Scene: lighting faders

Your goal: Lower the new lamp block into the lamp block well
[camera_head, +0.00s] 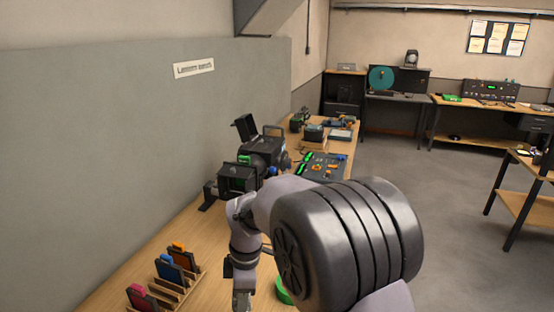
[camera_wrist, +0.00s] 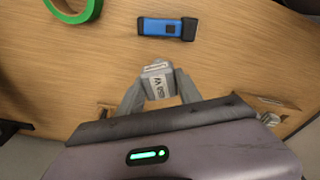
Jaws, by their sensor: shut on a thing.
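My gripper (camera_wrist: 157,92) points down over the wooden bench and is shut on a small grey block with a white printed label, the lamp block (camera_wrist: 158,80). In the head view my gripper (camera_head: 242,299) shows at the bottom edge, and the block cannot be made out there. A black lantern (camera_head: 262,152) with open housing parts stands farther along the bench, well apart from my gripper. The lamp block well cannot be made out in either view.
A blue torch (camera_wrist: 164,27) and a green tape roll (camera_wrist: 94,8) lie near the held block. A wooden rack (camera_head: 186,290) with coloured frames stands at the front left. A console with faders (camera_head: 325,168) lies beyond the lantern. Bare bench shows between rack and lantern.

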